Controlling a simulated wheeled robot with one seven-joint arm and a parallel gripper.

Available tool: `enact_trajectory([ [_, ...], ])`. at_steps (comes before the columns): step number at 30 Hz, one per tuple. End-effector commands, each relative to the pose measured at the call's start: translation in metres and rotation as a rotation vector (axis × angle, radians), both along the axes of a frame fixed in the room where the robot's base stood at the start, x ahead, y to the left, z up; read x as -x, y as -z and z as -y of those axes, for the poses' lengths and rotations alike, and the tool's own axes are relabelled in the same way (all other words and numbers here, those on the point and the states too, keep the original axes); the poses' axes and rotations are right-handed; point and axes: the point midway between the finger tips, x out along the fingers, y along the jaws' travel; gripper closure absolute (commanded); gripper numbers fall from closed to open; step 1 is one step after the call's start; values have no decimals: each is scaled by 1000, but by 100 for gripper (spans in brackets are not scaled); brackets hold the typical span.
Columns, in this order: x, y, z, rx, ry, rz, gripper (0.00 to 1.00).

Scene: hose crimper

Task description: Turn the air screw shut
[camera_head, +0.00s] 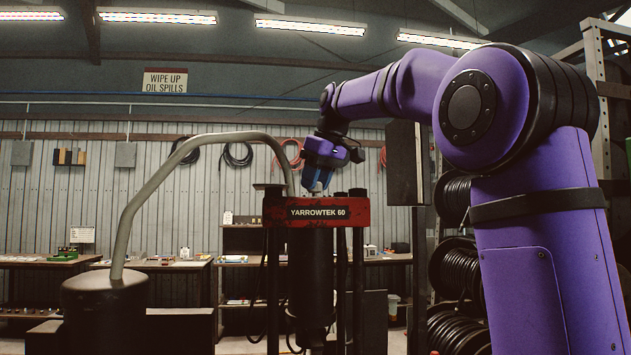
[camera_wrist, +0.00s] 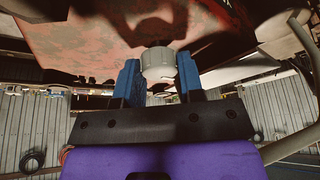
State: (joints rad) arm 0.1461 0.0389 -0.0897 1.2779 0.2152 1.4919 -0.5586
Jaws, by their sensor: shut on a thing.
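The air screw (camera_wrist: 158,62) shows in the wrist view as a pale grey round knob with a dark stem running into a worn red surface. My gripper (camera_head: 319,185) points down onto the top of the red crimper head (camera_head: 288,212) in the head view. In the wrist view its two blue fingers (camera_wrist: 159,78) stand one on each side of the knob and are shut on it.
The crimper head, labelled YARROWTEK 60, stands on dark posts around a black cylinder (camera_head: 312,275). A bent grey pipe (camera_head: 150,190) rises from a dark drum (camera_head: 105,300) at the left and reaches the head. Hose reels (camera_head: 455,265) stand at the right. Workbenches line the back wall.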

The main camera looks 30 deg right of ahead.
Motion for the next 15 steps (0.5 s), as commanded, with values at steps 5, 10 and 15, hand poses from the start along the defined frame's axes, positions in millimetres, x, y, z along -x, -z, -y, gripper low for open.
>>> enact_trajectory([
  [5, 0, 0, 0, 0, -44, -1, 88],
  [10, 0, 0, 0, 0, -61, -1, 88],
  [15, 0, 0, 0, 0, -63, -1, 88],
])
